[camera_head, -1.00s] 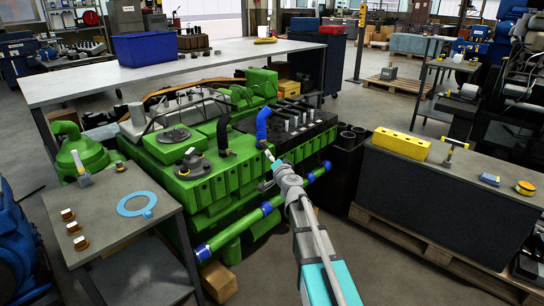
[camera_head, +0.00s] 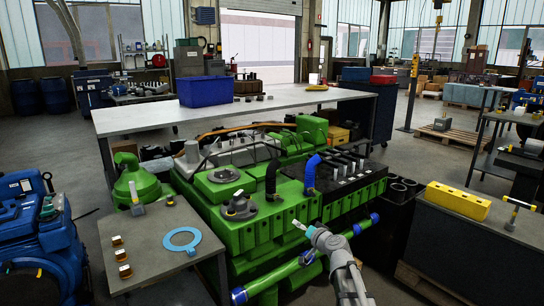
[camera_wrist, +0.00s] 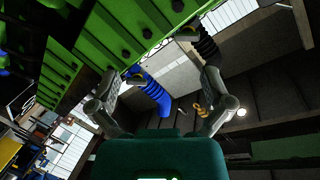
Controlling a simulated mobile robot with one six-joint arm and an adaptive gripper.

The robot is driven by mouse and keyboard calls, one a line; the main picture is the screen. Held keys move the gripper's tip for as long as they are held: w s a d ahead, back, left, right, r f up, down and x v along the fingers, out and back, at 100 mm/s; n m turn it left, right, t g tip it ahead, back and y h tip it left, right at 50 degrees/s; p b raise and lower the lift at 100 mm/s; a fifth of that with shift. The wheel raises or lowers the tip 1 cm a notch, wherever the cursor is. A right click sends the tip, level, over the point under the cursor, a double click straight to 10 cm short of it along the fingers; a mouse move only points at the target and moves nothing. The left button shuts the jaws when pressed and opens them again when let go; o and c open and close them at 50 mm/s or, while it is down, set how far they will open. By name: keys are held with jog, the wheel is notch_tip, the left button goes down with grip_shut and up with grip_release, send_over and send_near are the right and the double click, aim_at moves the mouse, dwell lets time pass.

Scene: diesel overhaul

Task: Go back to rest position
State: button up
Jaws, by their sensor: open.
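My gripper (camera_head: 314,233) is in front of the green diesel engine (camera_head: 238,222), near its front side, with my arm reaching up from the lower right. In the wrist view my gripper (camera_wrist: 168,100) has its two fingers spread wide with nothing between them. Beyond the fingers the wrist view shows the engine's green side (camera_wrist: 122,30), a blue hose (camera_wrist: 152,92) and a black ribbed hose (camera_wrist: 207,48). In the head view the blue hose (camera_head: 311,172) and a black hose (camera_head: 271,177) stand on top of the engine. Whether the fingers touch the engine is unclear.
A small table (camera_head: 150,240) at the left holds a light-blue ring gasket (camera_head: 182,232) and several small brass-coloured parts. A long bench (camera_head: 140,121) with a blue bin (camera_head: 205,91) is behind the engine. A bench with a yellow block (camera_head: 458,201) is at the right.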

jog(key=s+a+f+n+g+h, duration=0.2)
jog(key=s+f+n+g, duration=0.2)
jog(key=s+f+g, duration=0.8)
jog(key=s+d+f+m+g+h, duration=0.1)
jog(key=s+d+h, duration=0.25)
jog(key=s, duration=0.45)
jog(key=s+d+f+g+h, duration=0.15)
jog(key=s+d, duration=0.25)
jog(key=s, duration=0.4)
notch_tip(320, 180, up, 28)
jog(key=p, duration=2.8)
jog(key=shift+w+p, duration=0.25)
jog(key=shift+p, duration=0.05)
jog(key=shift+d, duration=0.1)
